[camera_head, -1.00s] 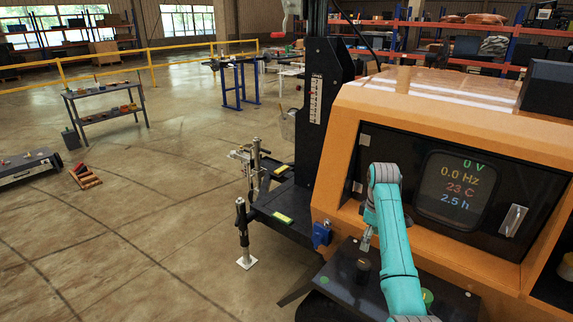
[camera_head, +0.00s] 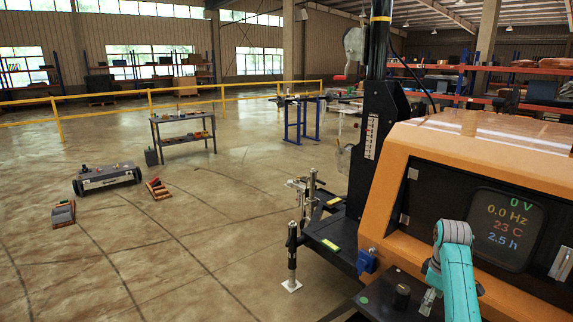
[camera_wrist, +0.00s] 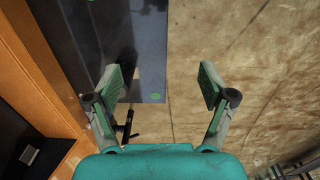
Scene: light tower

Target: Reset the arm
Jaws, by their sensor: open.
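My teal arm (camera_head: 455,268) is at the lower right of the head view, in front of the light tower's orange housing (camera_head: 425,150). Its wrist reaches down over a dark ledge (camera_head: 375,297) below the display. In the wrist view my gripper (camera_wrist: 161,86) has its two green-padded fingers wide apart with nothing between them. The dark ledge (camera_wrist: 150,50) with a green dot lies below, near the left finger. The display (camera_head: 507,228) reads 0 V, 0.0 Hz, 23 C and 2.5 h.
A black mast (camera_head: 372,125) rises beside the housing. An outrigger leg (camera_head: 292,255) stands on the floor left of it. A workbench (camera_head: 183,138), a blue stand (camera_head: 298,118) and a yellow railing (camera_head: 150,103) are farther back.

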